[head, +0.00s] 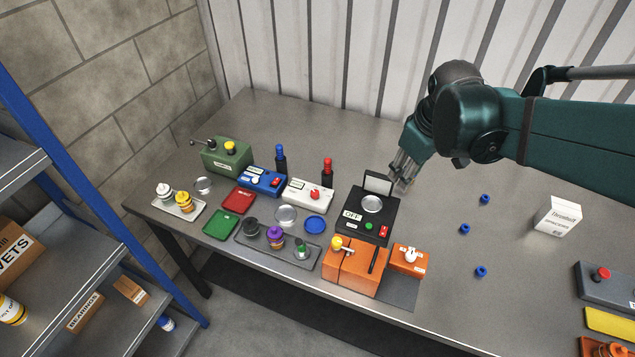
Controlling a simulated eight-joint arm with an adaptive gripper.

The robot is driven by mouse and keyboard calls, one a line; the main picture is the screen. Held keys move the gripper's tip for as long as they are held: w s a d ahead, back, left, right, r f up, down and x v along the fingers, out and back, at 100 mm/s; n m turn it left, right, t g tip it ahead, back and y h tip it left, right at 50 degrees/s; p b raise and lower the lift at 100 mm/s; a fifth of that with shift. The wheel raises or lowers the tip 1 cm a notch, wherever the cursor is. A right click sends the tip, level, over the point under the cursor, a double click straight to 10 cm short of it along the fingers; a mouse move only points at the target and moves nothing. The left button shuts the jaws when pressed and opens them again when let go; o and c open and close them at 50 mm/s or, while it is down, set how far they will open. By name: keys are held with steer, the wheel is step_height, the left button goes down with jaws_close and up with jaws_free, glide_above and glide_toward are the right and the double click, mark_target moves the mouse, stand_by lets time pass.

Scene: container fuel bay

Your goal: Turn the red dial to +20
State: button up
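A small red knob (314,194) sits on top of a white box (297,190) in the middle of the bench. It looks like the red dial, but its pointer and scale are too small to read. Another small red part (275,183) is on the blue box (256,180) to its left. My gripper (401,181) points down at the back right corner of the black device (350,222), right of the white box and apart from the red knob. Its fingers are small and partly overlapping, so I cannot tell how far they are open. I see nothing held.
Bottles with blue (281,160) and red (327,172) tops stand behind the boxes. An orange box (352,272) is at the front edge. Dishes and a tray of jars (251,248) lie front left. Blue rings (465,229) and a white carton (558,216) are right, with bare bench around them.

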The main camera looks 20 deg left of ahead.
steer(key=w+a+f+n+g+p, duration=0.1)
steer(key=w+a+f+n, duration=0.15)
steer(key=a, duration=0.45)
steer(key=w+a+f+n+g+p, duration=0.1)
steer(key=a+f+n, duration=0.15)
steer(key=a, duration=0.45)
steer(key=n+h+p, duration=0.1)
steer(key=n+p, duration=0.1)
steer(key=n, duration=0.2)
glide_toward(315, 192)
steer(key=shift+w+d+g, duration=0.2)
steer(key=shift+w+g, duration=0.2)
steer(key=shift+w, duration=0.15)
steer(key=shift+s+a+f, duration=0.1)
steer(key=shift+a+f, duration=0.25)
steer(key=shift+a, duration=0.05)
steer(key=shift+f, duration=0.15)
steer(key=shift+f, duration=3.75)
steer(key=c, duration=0.9)
